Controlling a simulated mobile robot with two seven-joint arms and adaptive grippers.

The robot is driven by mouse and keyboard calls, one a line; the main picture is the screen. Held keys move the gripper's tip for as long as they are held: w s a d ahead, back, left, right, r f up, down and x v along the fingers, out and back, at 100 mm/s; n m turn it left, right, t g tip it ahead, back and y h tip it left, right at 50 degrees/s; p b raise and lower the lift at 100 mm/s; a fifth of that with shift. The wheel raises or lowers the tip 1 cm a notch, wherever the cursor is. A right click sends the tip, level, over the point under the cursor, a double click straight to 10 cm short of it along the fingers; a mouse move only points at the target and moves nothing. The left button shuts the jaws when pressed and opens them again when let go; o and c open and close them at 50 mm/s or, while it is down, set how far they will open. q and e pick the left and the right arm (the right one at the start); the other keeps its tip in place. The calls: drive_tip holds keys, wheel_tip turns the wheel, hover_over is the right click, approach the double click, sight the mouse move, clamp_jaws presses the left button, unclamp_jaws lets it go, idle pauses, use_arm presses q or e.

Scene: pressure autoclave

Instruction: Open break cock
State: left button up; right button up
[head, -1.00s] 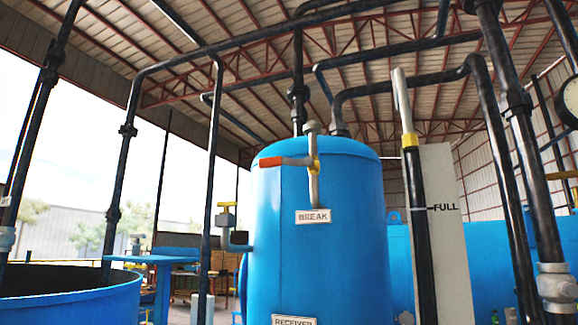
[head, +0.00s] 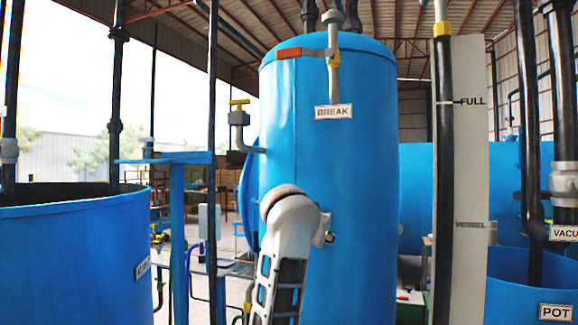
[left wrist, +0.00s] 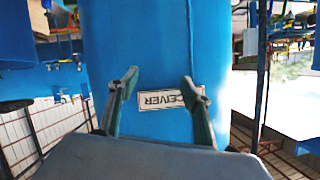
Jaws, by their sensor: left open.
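The break cock (head: 333,58) is a grey vertical pipe valve with a yellow body on the front of the tall blue receiver tank (head: 350,180). Its orange-red handle (head: 290,54) points left, roughly level. The white BREAK label (head: 333,112) is below it. My left arm rises from the bottom of the head view, well below the cock, with its gripper mostly hidden behind the wrist. In the left wrist view my left gripper (left wrist: 158,82) is open and empty, its fingers framing the upside-down RECEIVER label (left wrist: 168,101) on the tank. My right gripper is not in view.
A yellow-handled valve (head: 239,103) juts from the tank's left side. Dark pipes (head: 212,150) and an open blue tank (head: 75,260) stand left. A gauge board marked FULL (head: 468,180) and its black pipe stand right. The space before the upper tank is clear.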

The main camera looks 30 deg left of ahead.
sight(287, 52)
use_arm(q)
drive_tip(key=shift+n+t, duration=0.3)
drive_tip(key=shift+t, duration=0.2)
drive_tip(key=r, duration=0.4)
drive_tip(key=s+r, duration=0.1)
drive_tip(key=r, duration=0.6)
drive_tip(key=shift+s+d+r, duration=0.15)
drive_tip(key=shift+s+r, duration=0.1)
drive_tip(key=shift+r, duration=0.1)
drive_tip(key=s+r+n+t, duration=0.1)
drive_tip(key=s+r, duration=0.4)
drive_tip(key=r, duration=0.5)
drive_tip(key=s+d+r+t, duration=0.1)
drive_tip(key=s+r, duration=0.5)
drive_tip(key=r, duration=0.4)
drive_tip(key=s+r+n+t, duration=0.1)
drive_tip(key=s+r, duration=0.4)
drive_tip(key=r, duration=0.4)
drive_tip(key=p+x, duration=0.1)
drive_tip(key=x, duration=0.2)
drive_tip(key=p+x, duration=0.1)
drive_tip(key=x, duration=0.2)
drive_tip(key=shift+r, duration=0.25)
drive_tip(key=shift+w+f+m+h, duration=0.1)
drive_tip(key=shift+w+m+h, duration=0.25)
drive_tip(key=shift+w, duration=0.45)
drive_tip(key=c, duration=1.4)
